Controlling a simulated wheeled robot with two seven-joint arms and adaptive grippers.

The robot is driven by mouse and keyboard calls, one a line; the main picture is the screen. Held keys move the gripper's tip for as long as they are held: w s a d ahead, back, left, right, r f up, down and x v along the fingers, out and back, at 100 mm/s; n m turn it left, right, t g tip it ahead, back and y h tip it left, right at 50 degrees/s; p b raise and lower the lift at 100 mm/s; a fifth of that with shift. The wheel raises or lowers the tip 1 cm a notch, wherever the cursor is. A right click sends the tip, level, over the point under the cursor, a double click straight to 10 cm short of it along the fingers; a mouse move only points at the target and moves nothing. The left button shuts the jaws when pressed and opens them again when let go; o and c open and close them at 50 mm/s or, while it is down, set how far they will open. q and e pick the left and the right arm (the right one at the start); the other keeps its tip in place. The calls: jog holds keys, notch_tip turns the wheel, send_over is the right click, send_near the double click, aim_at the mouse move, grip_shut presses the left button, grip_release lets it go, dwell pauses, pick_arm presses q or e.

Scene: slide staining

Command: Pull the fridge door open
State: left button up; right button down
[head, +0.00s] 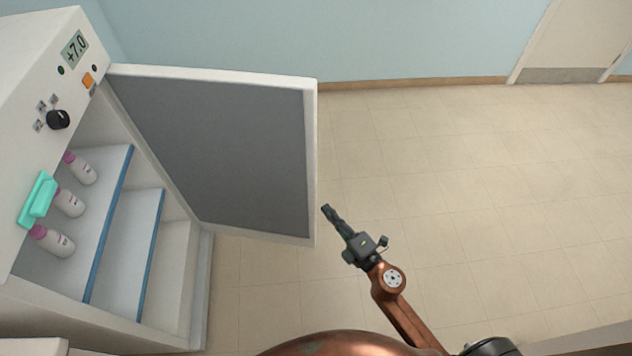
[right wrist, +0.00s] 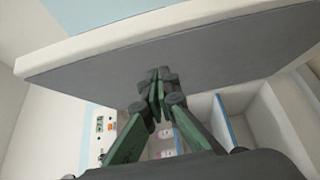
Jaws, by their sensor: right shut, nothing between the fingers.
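The fridge (head: 60,100) stands at the left in the head view. Its door (head: 216,150) stands wide open, swung out from the far side, with its grey inner face showing. The door's inner face also fills the top of the right wrist view (right wrist: 210,60). My right gripper (head: 326,209) is shut and empty, just to the right of the door's free edge in the head view. In the right wrist view its closed fingertips (right wrist: 156,76) show in front of the door's inner face; whether they touch it I cannot tell. My left gripper is not in view.
Blue-edged shelves (head: 112,215) inside the fridge hold white bottles with pink caps (head: 54,241). A turquoise object (head: 38,200) is at the fridge's front edge. A control panel with a +7.0 display (head: 75,48) is on top. The floor (head: 480,190) to the right is clear.

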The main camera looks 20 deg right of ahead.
send_near(308, 173)
jog(key=w+a, duration=0.2)
jog(key=a, duration=0.2)
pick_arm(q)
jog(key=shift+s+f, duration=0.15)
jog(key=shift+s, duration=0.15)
pick_arm(e)
jog(key=shift+w+d, duration=0.6)
jog(key=shift+w, duration=0.35)
jog(key=shift+w+d, duration=0.6)
jog(key=shift+w, duration=0.35)
